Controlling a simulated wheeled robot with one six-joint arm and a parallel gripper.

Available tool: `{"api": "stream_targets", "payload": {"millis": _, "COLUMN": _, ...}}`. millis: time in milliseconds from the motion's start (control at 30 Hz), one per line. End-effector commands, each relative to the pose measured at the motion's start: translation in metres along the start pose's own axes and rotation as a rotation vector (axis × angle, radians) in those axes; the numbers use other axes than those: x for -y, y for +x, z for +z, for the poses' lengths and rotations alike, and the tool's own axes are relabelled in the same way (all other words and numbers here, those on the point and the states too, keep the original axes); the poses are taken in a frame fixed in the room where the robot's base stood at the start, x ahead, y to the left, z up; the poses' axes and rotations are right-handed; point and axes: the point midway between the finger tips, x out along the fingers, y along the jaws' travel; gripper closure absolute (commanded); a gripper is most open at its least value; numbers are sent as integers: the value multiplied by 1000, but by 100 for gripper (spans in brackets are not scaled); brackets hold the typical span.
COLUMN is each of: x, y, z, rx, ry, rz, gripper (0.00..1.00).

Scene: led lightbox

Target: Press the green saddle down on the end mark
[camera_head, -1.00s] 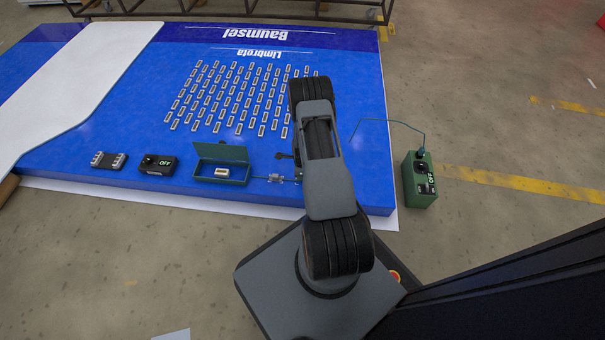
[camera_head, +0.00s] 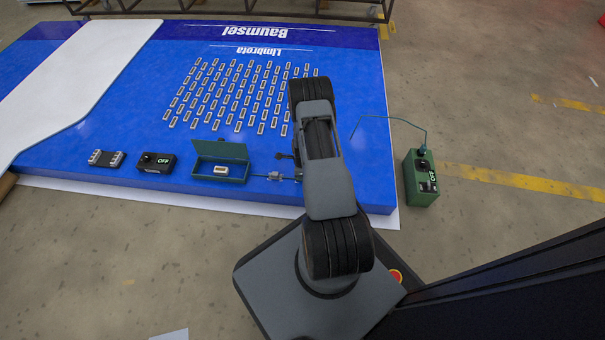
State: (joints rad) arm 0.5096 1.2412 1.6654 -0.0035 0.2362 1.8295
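I cannot make out a green saddle or an end mark for certain in this view. My arm reaches over the front right of the blue lightbox panel (camera_head: 230,40) and hides what lies under it. My gripper is hidden behind the arm. A small dark part (camera_head: 285,156) pokes out left of the arm, and I cannot tell what it is. A small grey fitting (camera_head: 275,176) sits near the panel's front edge, left of the arm, with a thin teal line running to the green tray.
An open green tray (camera_head: 205,173) holds a pale module (camera_head: 221,170). Left of it are a black OFF box (camera_head: 155,162) and a dark pad (camera_head: 105,158). Many small modules (camera_head: 237,126) lie in rows behind. A green OFF box (camera_head: 421,177) with a thin wire stands on the floor right.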

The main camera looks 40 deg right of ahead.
Motion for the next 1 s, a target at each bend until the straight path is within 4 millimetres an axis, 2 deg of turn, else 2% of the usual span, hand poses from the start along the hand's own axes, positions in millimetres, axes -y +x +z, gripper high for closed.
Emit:
{"api": "stream_targets", "payload": {"millis": 267, "x": 0, "y": 8, "z": 0, "rx": 0, "ry": 0, "rz": 0, "gripper": 100}}
{"api": "stream_targets", "payload": {"millis": 300, "x": 0, "y": 8, "z": 0, "rx": 0, "ry": 0, "rz": 0, "gripper": 77}}
{"api": "stream_targets", "payload": {"millis": 600, "x": 0, "y": 7, "z": 0, "rx": 0, "ry": 0, "rz": 0, "gripper": 48}}
{"api": "stream_targets", "payload": {"millis": 1000, "x": 0, "y": 2, "z": 0, "rx": 0, "ry": 0, "rz": -1, "gripper": 48}}
